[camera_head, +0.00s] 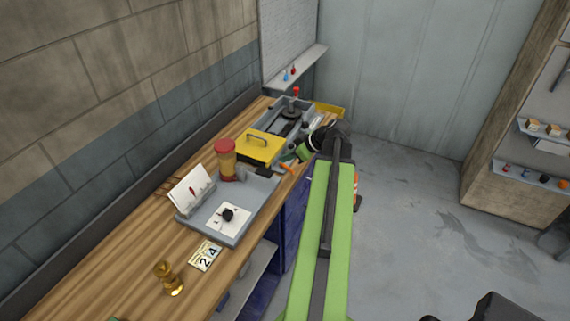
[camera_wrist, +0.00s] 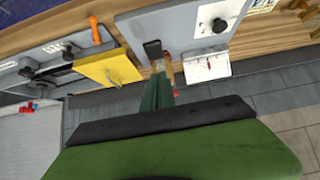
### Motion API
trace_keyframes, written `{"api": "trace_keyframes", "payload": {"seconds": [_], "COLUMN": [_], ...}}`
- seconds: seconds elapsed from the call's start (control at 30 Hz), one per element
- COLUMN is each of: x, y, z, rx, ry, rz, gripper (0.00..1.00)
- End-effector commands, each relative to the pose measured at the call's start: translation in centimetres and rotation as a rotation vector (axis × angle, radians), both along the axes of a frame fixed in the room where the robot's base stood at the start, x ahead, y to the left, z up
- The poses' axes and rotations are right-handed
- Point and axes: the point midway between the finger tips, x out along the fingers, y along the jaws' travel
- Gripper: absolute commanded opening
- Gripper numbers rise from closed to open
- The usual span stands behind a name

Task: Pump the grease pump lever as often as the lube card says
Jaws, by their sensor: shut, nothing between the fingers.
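The grease pump (camera_head: 226,160), an amber cylinder with a red top, stands at the back of a grey tray on the bench; the wrist view shows it partly behind my fingers (camera_wrist: 168,72). A dark piece (camera_wrist: 153,48) beside it may be its lever; I cannot tell. My gripper (camera_head: 301,152) is shut and empty, over the bench's front edge to the right of the pump; its green fingers (camera_wrist: 156,84) point toward the pump in the wrist view. A white card (camera_head: 190,188) stands in a holder left of the pump; its writing is too small to read.
The grey tray (camera_head: 258,196) also holds a white sheet with a black knob (camera_head: 228,214). A yellow box (camera_head: 260,147) with a handle and an orange-handled tool (camera_head: 288,168) are beyond it. A number plate (camera_head: 205,256) and a brass piece (camera_head: 168,278) are nearer.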

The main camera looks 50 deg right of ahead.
Motion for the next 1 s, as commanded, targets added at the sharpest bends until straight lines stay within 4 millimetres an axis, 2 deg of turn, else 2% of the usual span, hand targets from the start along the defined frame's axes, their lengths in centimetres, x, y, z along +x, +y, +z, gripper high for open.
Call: {"api": "trace_keyframes", "payload": {"seconds": [0.03, 0.33, 0.5, 0.67, 1.0], "x": [0.8, 5.2, 4.9, 4.9, 4.9], "y": [0.2, 1.3, 1.2, 1.2, 1.2], "z": [-1.7, -6.4, -8.7, -9.3, -9.2], "rx": [0.0, 0.0, 0.0, 0.0, 0.001], "ry": [0.0, 0.001, 0.001, 0.001, 0.0], "rz": [0.003, 0.001, -0.001, -0.001, -0.001], "gripper": [0.0, 0.0, 0.0, 0.0, 0.0]}}
